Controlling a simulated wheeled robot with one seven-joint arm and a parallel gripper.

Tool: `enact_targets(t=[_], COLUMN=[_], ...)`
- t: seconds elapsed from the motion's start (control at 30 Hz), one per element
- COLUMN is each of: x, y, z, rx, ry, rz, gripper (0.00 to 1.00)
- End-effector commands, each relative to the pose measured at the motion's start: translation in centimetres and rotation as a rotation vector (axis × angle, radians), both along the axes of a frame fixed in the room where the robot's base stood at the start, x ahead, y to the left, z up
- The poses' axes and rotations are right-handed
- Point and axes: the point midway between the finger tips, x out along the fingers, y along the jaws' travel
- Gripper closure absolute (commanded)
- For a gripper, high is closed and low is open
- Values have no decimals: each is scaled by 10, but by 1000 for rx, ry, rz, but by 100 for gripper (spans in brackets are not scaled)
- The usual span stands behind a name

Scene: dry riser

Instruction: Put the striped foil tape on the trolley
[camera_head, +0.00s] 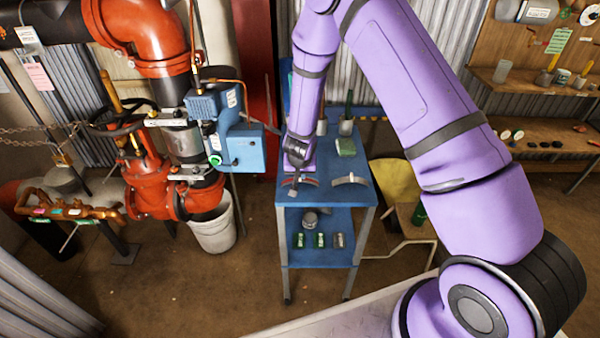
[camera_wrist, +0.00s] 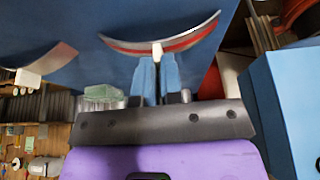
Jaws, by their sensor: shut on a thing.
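The striped foil tape is a curved silver strip with a red band (camera_wrist: 185,42) and a white tab; it also shows in the head view (camera_head: 309,182). My gripper (camera_wrist: 157,60) is shut on its white tab. In the head view my gripper (camera_head: 295,183) points down at the left front part of the blue trolley's (camera_head: 325,199) top. The tape is at or just above that top; I cannot tell whether it touches. My wrist partly hides the trolley's left edge.
A plain silver curved strip (camera_head: 350,179) sits to the right on the trolley top, with a green block (camera_head: 346,147) and cups behind. The lower shelf holds several small items. A blue pump box (camera_head: 240,148) and red pipework stand close on the left.

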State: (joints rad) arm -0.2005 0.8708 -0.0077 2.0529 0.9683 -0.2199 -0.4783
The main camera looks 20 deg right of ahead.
Motion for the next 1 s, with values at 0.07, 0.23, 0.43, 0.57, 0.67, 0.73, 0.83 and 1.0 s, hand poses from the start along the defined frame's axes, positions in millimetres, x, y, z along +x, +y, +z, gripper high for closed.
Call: enact_targets(t=[0.07, 0.23, 0.43, 0.57, 0.67, 0.73, 0.83, 1.0], x=[0, 0, 0, 0, 0, -2, -6, -17], y=[0, 0, 0, 0, 0, 1, 3, 7], z=[0, -1, -1, -1, 1, 6, 17, 45], rx=[0, -1, 0, -1, 0, -1, 0, -1], ry=[0, 0, 0, 0, 0, -1, -2, -3], rz=[0, -1, -1, -1, 0, 1, 2, 2], gripper=[100, 91, 68, 68, 68, 68, 68, 68])
